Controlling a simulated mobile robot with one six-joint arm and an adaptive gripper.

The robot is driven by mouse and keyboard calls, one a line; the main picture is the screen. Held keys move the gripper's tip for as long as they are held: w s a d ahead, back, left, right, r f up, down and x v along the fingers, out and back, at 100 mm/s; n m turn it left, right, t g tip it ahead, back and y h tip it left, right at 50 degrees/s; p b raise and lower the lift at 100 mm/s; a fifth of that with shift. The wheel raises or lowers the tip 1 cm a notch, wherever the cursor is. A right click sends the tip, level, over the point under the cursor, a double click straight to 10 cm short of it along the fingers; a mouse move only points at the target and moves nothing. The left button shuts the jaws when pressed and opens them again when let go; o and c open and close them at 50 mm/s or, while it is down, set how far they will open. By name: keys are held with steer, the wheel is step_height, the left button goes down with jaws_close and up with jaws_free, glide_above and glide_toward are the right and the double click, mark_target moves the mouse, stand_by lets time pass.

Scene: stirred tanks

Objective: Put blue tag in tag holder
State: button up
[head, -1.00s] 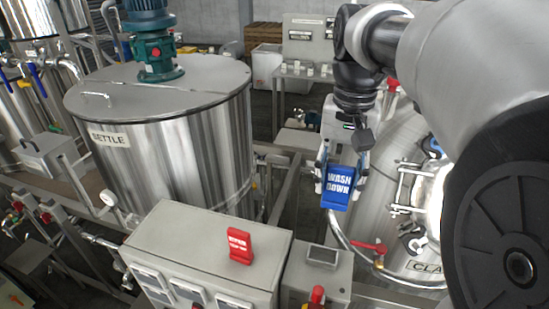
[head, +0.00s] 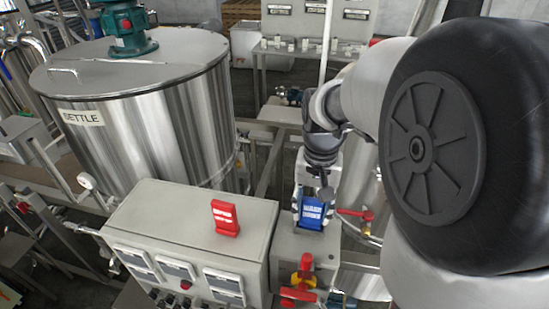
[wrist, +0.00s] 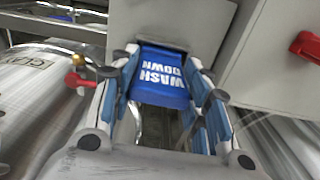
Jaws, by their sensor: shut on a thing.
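My gripper (head: 312,205) is shut on the blue tag (head: 311,216), which carries white lettering. In the wrist view the tag (wrist: 162,76) reads "WASH DOWN" upside down and sits between the two fingers. In the head view the tag hangs tilted beside the right end of the grey control box, above or just behind a small grey box (head: 318,244). I cannot tell whether it touches that box. No tag holder can be made out for certain; the gripper and tag cover part of the small box's top.
Red-handled valves (head: 354,213) and a red knob with yellow parts (head: 304,264) are close to my gripper. The large SETTLE tank (head: 150,120) stands behind on the left.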

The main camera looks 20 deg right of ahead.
steer(key=shift+f, duration=0.15)
steer(key=shift+f, duration=0.2)
steer(key=o, duration=1.1)
